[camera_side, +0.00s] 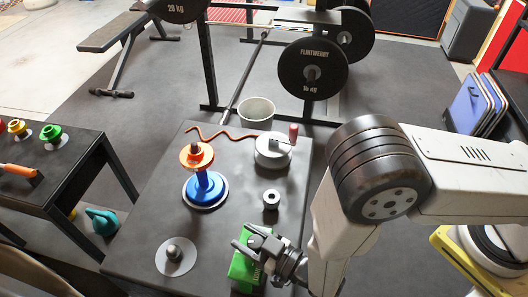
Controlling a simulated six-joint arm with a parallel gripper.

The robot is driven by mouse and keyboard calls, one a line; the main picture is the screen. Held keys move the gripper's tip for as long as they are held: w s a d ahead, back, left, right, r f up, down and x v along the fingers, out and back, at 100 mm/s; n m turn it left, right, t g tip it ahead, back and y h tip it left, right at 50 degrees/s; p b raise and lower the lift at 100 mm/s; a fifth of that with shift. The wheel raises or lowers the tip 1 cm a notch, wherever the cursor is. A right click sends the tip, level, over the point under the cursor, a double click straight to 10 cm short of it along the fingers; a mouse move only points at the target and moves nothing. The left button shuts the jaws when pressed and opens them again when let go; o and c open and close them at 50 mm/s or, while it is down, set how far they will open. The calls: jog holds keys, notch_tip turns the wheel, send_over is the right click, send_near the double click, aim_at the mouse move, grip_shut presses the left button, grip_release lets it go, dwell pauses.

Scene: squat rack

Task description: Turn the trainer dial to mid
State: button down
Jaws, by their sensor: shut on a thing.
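A green device (243,270) stands at the front edge of the dark table, partly hidden behind my gripper. My gripper (256,244) reaches in from the right, low over it, with its dark fingers shut at its top. The fingers cover the part they hold, so I cannot make out a dial face, a pointer or a mid mark. I take this green device to be the trainer. A grey knob (174,252) on a white disc stands apart at the front left, untouched.
On the table (140,215) stand a blue post (207,188) with an orange top, a grey round base with a red-handled crank (273,150), a small dark cylinder (271,199) and a wavy orange rod (228,132). A grey bucket (257,112) and weight rack are behind.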

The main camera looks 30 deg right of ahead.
jog(key=shift+c, duration=0.7)
grip_release()
jog(key=shift+n+g+y, duration=0.5)
jog(key=shift+n+y, duration=0.2)
jog(key=shift+y, duration=0.2)
jog(key=shift+a+n+g+y, duration=0.15)
jog(key=shift+n+g+y, duration=0.3)
jog(key=shift+y, duration=0.25)
jog(key=shift+s+n+g+y, duration=0.1)
jog(key=shift+n+g+y, duration=0.45)
jog(key=shift+n+y, duration=0.15)
jog(key=shift+s+a+n+g+y, duration=0.15)
jog(key=shift+n+g+y, duration=0.85)
jog(key=shift+g, duration=0.25)
jog(key=shift+s+a+n+g+y, duration=0.1)
jog(key=shift+a+n+g+y, duration=0.05)
jog(key=shift+n+g+y, duration=0.95)
jog(key=shift+s+n+g, duration=0.1)
jog(key=shift+n+g, duration=0.35)
jog(key=shift+g, duration=0.5)
jog(key=shift+n+g+y, duration=0.5)
jog(key=shift+g, duration=0.3)
